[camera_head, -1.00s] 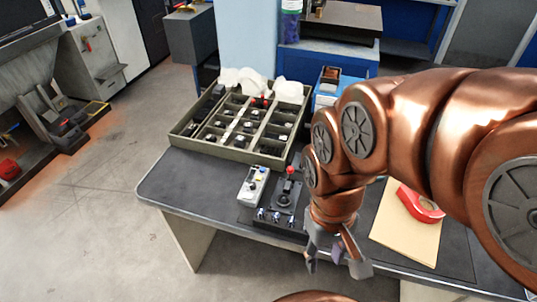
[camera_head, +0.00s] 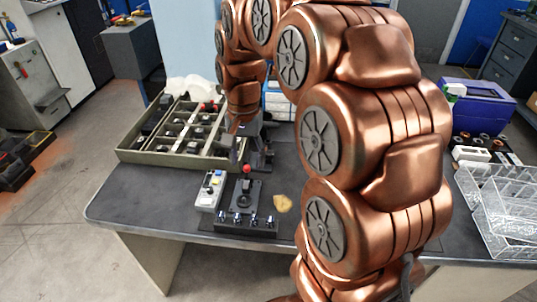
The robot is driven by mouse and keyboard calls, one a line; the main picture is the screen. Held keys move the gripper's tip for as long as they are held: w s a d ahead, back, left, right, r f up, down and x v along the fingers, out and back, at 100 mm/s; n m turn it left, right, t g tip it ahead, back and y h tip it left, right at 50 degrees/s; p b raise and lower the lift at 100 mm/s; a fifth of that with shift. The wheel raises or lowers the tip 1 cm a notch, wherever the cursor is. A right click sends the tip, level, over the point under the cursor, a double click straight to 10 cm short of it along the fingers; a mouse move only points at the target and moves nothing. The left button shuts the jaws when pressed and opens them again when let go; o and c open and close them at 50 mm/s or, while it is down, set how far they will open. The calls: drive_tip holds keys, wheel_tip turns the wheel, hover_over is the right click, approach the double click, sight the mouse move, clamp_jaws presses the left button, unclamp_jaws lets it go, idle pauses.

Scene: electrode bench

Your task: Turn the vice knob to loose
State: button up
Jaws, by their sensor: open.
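A black control unit (camera_head: 240,222) with several silver knobs along its front edge sits near the front of the bench. A lever with a red ball top (camera_head: 247,169) stands up from it. I cannot tell which part is the vice knob, and no vice shows clearly. My gripper (camera_head: 250,155) points down behind the red ball, over the bench beside the tray. Its fingers look apart, with nothing visible between them. They blend with dark parts there, so I cannot tell whether they touch anything.
A sectioned tray (camera_head: 128,153) of small parts stands at the back left. A pale box with buttons (camera_head: 209,191) sits left of the control unit, and a small tan piece (camera_head: 283,203) lies right. The bench's front left is clear.

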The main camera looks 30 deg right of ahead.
drive_tip(key=w+d+f+m+b, duration=0.2)
drive_tip(key=w+d+f+m, duration=0.15)
drive_tip(key=w+d, duration=0.3)
drive_tip(key=m+b, duration=0.2)
drive_tip(key=m, duration=0.3)
hover_over(269, 154)
drive_tip(key=shift+t, duration=0.4)
drive_tip(key=f, duration=0.4)
drive_tip(key=shift+w+d+f, duration=0.25)
drive_tip(key=shift+w+f, duration=0.05)
drive_tip(key=shift+f, duration=0.1)
drive_tip(key=shift+f+p, duration=0.7)
drive_tip(key=shift+f, duration=3.2)
clamp_jaws()
